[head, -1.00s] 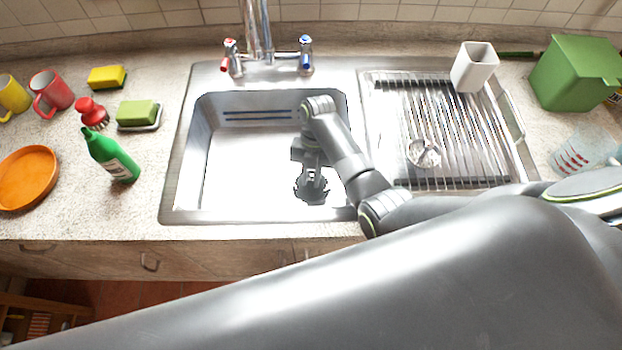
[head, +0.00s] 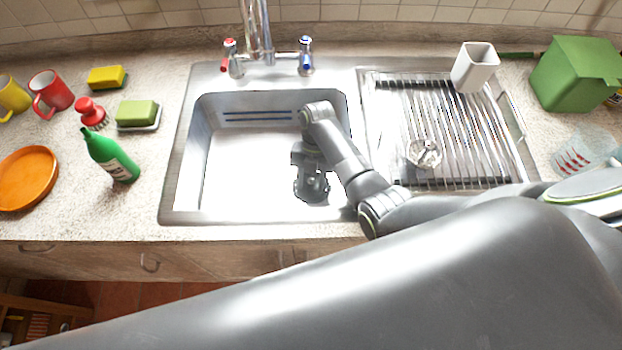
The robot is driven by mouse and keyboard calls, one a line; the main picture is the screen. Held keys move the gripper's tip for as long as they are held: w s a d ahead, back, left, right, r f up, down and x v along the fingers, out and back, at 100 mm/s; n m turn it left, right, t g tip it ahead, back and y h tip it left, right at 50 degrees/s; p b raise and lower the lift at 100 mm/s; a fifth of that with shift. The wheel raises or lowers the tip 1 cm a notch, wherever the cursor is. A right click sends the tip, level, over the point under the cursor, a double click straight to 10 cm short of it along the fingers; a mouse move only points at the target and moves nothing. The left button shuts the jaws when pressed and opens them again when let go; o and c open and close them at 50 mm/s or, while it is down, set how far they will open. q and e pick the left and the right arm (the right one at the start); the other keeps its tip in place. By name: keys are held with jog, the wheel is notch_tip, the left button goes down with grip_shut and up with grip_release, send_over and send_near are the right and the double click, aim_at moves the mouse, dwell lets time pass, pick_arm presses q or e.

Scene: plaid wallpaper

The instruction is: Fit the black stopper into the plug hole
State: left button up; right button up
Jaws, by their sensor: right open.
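My right gripper (head: 312,188) is down inside the steel sink basin (head: 235,165), in its right half near the front. It points downward and is open. The arm link above it covers part of the basin. I cannot make out the black stopper or the plug hole; the gripper and arm may hide them, and the basin floor is washed out by glare. My left gripper is not in view.
A tap (head: 262,50) stands behind the basin. A ribbed drainer (head: 450,120) to the right carries a white cup (head: 475,67) and a small round shiny item (head: 424,153). A green bottle (head: 110,157) and sponges stand left. The basin's left half is clear.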

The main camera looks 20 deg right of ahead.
jog(key=shift+r, duration=0.25)
jog(key=v, duration=0.6)
jog(key=shift+w+d+b, duration=0.1)
jog(key=shift+w+b, duration=0.1)
jog(key=shift+b, duration=0.2)
jog(key=shift+p+v, duration=1.7)
jog(key=shift+v, duration=1.15)
jog(key=shift+s, duration=0.15)
jog(key=shift+r, duration=0.1)
